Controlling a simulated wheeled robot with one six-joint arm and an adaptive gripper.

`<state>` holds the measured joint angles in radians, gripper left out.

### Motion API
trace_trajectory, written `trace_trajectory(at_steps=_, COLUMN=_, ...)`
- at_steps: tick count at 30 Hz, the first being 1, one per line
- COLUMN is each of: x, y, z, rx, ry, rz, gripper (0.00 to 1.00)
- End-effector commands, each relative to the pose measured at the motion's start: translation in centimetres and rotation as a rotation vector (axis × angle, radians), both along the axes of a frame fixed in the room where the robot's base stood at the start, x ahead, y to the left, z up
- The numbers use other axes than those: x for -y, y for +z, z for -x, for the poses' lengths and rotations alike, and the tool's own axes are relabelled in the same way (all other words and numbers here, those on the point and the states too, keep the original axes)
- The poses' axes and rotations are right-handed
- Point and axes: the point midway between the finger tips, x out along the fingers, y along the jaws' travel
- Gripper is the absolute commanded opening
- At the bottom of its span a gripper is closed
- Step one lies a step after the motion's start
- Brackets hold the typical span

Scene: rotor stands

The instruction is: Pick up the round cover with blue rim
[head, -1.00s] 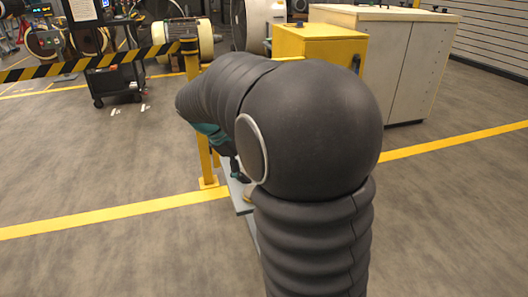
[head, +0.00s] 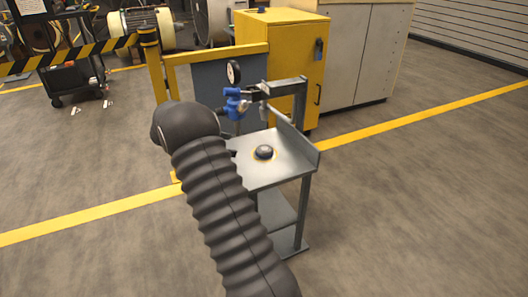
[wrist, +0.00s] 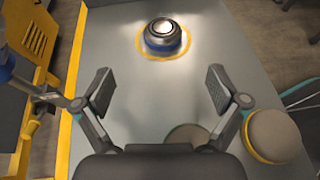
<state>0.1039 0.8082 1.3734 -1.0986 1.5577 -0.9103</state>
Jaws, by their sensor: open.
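The round cover (wrist: 163,35) has a shiny silver dome and a blue rim. It sits inside a yellow ring on the grey stand top (wrist: 140,115), at the top of the wrist view. In the head view the cover (head: 264,152) looks small and dark on the stand top (head: 287,165). My gripper (wrist: 159,90) is open, with its two fingers spread and nothing between them. Its fingertips are below the cover in the wrist view, apart from it. In the head view my arm hides most of the gripper.
A blue valve with a gauge (head: 236,102) stands at the back of the stand, beside a grey upright frame (head: 288,84). In the wrist view a tan disc with a yellow rim (wrist: 273,136) is at right, and another round patch (wrist: 187,136) is partly hidden. A yellow cabinet (head: 282,55) stands behind.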

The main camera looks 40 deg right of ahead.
Motion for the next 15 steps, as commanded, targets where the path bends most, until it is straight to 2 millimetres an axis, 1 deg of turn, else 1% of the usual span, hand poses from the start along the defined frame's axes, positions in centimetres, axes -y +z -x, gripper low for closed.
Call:
trace_trajectory(at_steps=3, x=2.0, y=-0.8, z=0.9, rx=-0.001, ry=-0.004, rz=-0.001, gripper=0.96)
trace_trajectory(at_steps=9, x=4.8, y=-2.1, z=2.0, rx=0.000, ry=-0.002, rz=-0.002, gripper=0.96)
trace_trajectory(at_steps=12, x=5.7, y=-2.5, z=2.4, rx=0.001, ry=-0.002, rz=-0.002, gripper=0.96)
trace_trajectory(at_steps=15, x=6.1, y=-2.7, z=2.5, rx=0.002, ry=0.000, rz=-0.002, gripper=0.96)
